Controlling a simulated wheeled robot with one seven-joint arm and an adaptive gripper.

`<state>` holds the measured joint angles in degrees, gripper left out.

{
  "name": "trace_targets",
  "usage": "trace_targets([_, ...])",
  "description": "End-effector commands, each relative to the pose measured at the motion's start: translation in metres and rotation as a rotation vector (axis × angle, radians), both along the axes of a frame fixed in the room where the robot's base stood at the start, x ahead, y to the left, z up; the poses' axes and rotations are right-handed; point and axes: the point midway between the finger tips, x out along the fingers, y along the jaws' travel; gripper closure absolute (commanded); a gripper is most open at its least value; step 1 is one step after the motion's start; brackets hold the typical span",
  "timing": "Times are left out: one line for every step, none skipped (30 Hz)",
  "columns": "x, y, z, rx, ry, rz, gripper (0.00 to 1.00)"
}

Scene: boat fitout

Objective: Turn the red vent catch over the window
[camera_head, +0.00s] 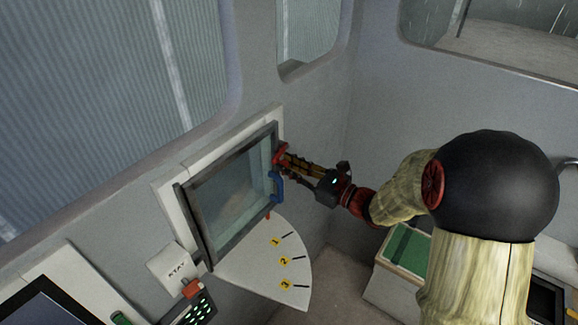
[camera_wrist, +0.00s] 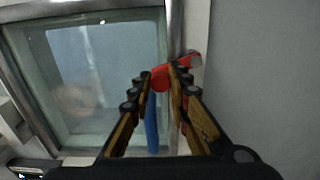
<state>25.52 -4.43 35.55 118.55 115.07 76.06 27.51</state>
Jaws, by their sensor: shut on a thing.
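The red vent catch (camera_head: 280,153) sits at the right edge of a small framed window (camera_head: 232,190) in the wall. In the wrist view the red catch (camera_wrist: 190,61) runs between and past my fingertips at the frame edge. My gripper (camera_head: 286,162) reaches in from the right and is shut on the catch; its fingers (camera_wrist: 163,72) hide part of it. A blue handle (camera_head: 276,187) is on the same window edge just below the catch; it also shows in the wrist view (camera_wrist: 152,124).
A white quarter-round plate (camera_head: 255,272) marked 1, 2 and 3 juts out below the window. A white switch box (camera_head: 172,268) with a red part and a keypad (camera_head: 198,310) are at lower left. A bench with a green top (camera_head: 408,249) stands at the right. Plain wall lies right of the catch.

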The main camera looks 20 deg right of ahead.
Motion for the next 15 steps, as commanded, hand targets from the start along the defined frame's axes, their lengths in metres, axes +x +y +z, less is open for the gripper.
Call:
trace_targets([0.000, 0.000, 0.002, 0.009, 0.006, -0.001, 1.00])
trace_targets([0.000, 0.000, 0.004, 0.018, 0.013, -0.001, 1.00])
trace_targets([0.000, 0.000, 0.005, 0.035, 0.025, -0.001, 1.00])
trace_targets([0.000, 0.000, 0.007, 0.049, 0.036, -0.001, 1.00])
trace_targets([0.000, 0.000, 0.009, 0.066, 0.049, -0.001, 1.00])
trace_targets([0.000, 0.000, 0.011, 0.089, 0.066, -0.001, 1.00])
trace_targets([0.000, 0.000, 0.013, 0.108, 0.080, -0.002, 1.00])
trace_targets([0.000, 0.001, 0.014, 0.126, 0.093, -0.002, 1.00])
trace_targets([0.000, 0.001, 0.016, 0.150, 0.109, -0.002, 1.00])
trace_targets([0.000, 0.001, 0.017, 0.166, 0.121, -0.002, 1.00])
trace_targets([0.000, 0.001, 0.017, 0.182, 0.132, -0.002, 1.00])
trace_targets([0.000, 0.001, 0.018, 0.200, 0.144, -0.002, 1.00])
trace_targets([0.000, 0.001, 0.019, 0.212, 0.153, -0.002, 1.00])
trace_targets([0.000, 0.001, 0.019, 0.223, 0.160, -0.002, 1.00])
trace_targets([0.000, 0.001, 0.020, 0.235, 0.168, -0.002, 1.00])
